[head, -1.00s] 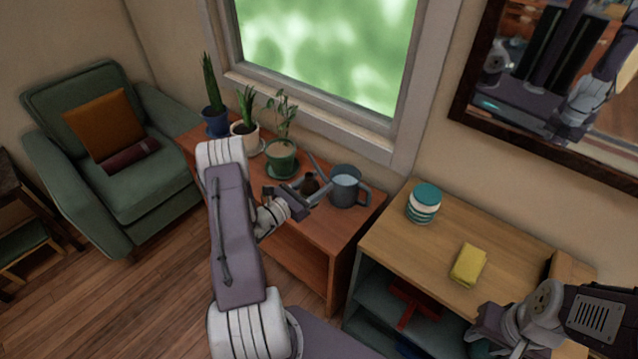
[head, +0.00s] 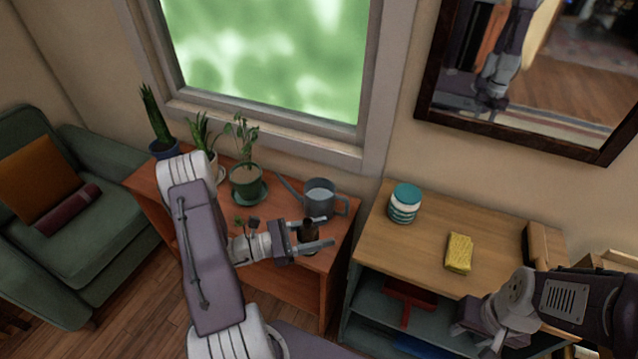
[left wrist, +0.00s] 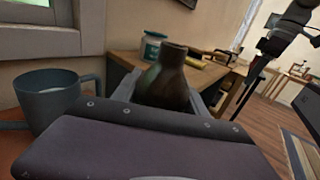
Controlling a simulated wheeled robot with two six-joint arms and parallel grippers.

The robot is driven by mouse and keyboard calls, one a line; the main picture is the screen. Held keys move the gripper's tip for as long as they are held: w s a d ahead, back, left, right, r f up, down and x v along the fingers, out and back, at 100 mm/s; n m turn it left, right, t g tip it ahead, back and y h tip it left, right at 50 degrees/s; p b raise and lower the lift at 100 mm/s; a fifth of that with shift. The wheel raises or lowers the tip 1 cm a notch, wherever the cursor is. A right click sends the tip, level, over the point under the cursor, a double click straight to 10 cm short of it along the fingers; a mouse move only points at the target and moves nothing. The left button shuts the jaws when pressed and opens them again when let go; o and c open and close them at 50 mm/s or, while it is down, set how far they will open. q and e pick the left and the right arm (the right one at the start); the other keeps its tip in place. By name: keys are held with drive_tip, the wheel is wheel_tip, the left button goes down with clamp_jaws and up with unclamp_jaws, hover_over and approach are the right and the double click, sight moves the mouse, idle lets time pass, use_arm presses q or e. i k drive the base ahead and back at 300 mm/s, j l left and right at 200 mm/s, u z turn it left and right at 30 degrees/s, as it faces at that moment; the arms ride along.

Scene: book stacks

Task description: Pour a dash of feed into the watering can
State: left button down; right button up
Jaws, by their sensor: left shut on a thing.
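The grey-blue watering can (head: 319,204) stands on the reddish wooden table, spout toward the left. Something pale blue, like water, shows in its open top. It is also at the left of the left wrist view (left wrist: 52,100). My left gripper (head: 318,233) is shut on a small dark brown bottle (head: 308,238), just in front of the can. The bottle (left wrist: 166,78) looks roughly upright between the fingers in the left wrist view; its lower part is hidden. My right gripper (head: 478,326) is at the lower right, away from both; its jaws are unclear.
Several potted plants stand left of the can, the nearest in a green pot (head: 246,181). A lighter wooden shelf unit (head: 400,248) on the right bears a teal-and-white jar (head: 404,204) and a yellow sponge (head: 459,253). A window (head: 270,60) is behind the table.

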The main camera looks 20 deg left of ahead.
sight(318, 201)
drive_tip(key=k+j+z, duration=0.2)
drive_tip(key=j, duration=0.15)
drive_tip(key=j+z, duration=0.2)
drive_tip(key=j, duration=0.15)
drive_tip(key=k+j+z, duration=0.1)
drive_tip(key=j+z, duration=0.15)
drive_tip(key=k+j+z, duration=0.2)
drive_tip(key=j, duration=0.2)
drive_tip(key=i+j+z, duration=0.2)
drive_tip(key=i+j, duration=0.05)
drive_tip(key=i, duration=0.1)
